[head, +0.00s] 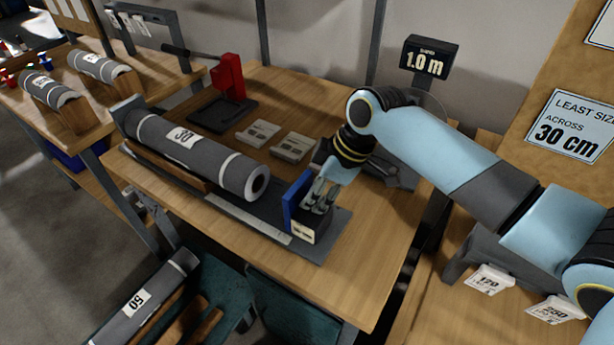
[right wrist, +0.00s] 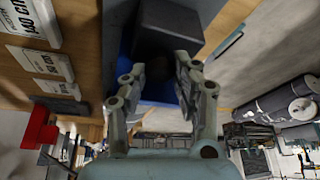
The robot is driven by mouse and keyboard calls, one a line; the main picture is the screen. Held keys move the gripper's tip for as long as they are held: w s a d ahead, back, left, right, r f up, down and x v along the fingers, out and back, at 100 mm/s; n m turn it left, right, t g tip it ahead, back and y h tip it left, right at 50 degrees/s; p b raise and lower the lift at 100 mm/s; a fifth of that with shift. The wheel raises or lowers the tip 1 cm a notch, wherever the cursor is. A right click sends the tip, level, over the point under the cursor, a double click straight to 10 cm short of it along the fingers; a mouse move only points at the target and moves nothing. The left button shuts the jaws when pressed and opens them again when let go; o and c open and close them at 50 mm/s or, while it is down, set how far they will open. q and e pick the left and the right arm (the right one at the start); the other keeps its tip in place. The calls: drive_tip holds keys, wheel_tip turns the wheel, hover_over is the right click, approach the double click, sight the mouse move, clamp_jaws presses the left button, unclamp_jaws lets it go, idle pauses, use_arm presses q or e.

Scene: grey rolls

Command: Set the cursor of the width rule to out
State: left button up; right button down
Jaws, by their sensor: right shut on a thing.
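The width rule (head: 248,219) is a dark bed with a pale scale strip along the front of the wooden table. Its cursor has an upright blue plate (head: 294,203) near the bed's right end, with a pale and dark block (head: 308,232) beside it. A grey roll (head: 215,160) with white bands lies on the bed, left of the blue plate and apart from it. My right gripper (head: 318,203) is down at the cursor, shut on it. In the right wrist view, the fingers (right wrist: 158,85) flank a dark part in front of the blue. My left gripper is not visible.
A red tool (head: 231,78) on a black base and flat label cards (head: 293,147) lie behind the rule. A black "1.0 m" display (head: 428,60) stands at the back. More rolls (head: 100,64) lie on the left table; another roll (head: 140,300) sits below in front.

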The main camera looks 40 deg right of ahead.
drive_tip(key=shift+r, duration=0.1)
drive_tip(key=shift+w+a, duration=0.1)
drive_tip(key=shift+w, duration=0.15)
drive_tip(key=c, duration=1.2)
unclamp_jaws()
drive_tip(key=shift+o, duration=0.8)
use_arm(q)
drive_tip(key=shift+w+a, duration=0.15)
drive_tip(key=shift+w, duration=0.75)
use_arm(e)
drive_tip(key=v, duration=1.1)
drive_tip(key=shift+r, duration=0.35)
drive_tip(key=shift+s, duration=0.1)
